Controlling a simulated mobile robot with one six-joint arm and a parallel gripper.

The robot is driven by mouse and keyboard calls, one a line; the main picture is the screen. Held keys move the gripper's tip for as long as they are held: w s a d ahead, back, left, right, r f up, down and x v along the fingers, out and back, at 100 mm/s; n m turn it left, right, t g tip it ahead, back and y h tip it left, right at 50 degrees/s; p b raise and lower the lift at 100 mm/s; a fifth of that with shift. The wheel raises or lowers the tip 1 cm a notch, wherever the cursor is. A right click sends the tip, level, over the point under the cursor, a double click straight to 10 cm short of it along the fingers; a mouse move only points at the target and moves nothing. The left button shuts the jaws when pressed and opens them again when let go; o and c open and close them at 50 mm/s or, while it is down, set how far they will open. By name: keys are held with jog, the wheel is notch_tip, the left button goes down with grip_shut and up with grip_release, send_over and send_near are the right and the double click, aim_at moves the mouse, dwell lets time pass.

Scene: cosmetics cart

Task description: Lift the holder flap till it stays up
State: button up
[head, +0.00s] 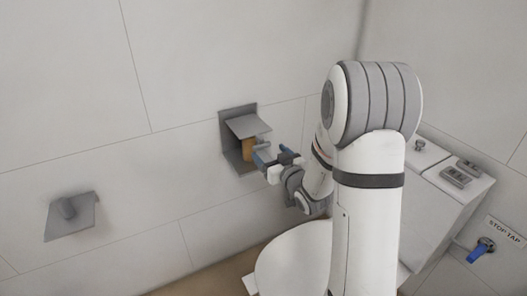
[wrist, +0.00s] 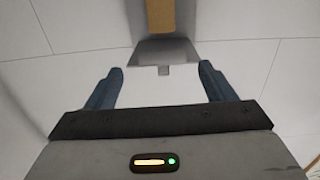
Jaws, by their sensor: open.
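The grey holder (head: 228,128) is fixed to the wall in the middle of the head view. Its flap (head: 249,126) slants outward and down from the holder, with a brown roll (head: 249,148) partly showing beneath it. In the head view my gripper (head: 264,152) is close to the flap's front; contact is unclear there.
A second grey wall fitting (head: 72,215) is at the left. A white toilet (head: 290,262) stands below my arm, with its cistern (head: 445,215) at the right. A blue stop tap (head: 481,249) is at the lower right.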

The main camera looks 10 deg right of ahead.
aim_at(251, 132)
jog(key=shift+w+a+f, duration=0.15)
jog(key=shift+w+a, duration=0.05)
jog(key=shift+w, duration=0.25)
jog(key=x, duration=0.7)
jog(key=shift+c, duration=0.3)
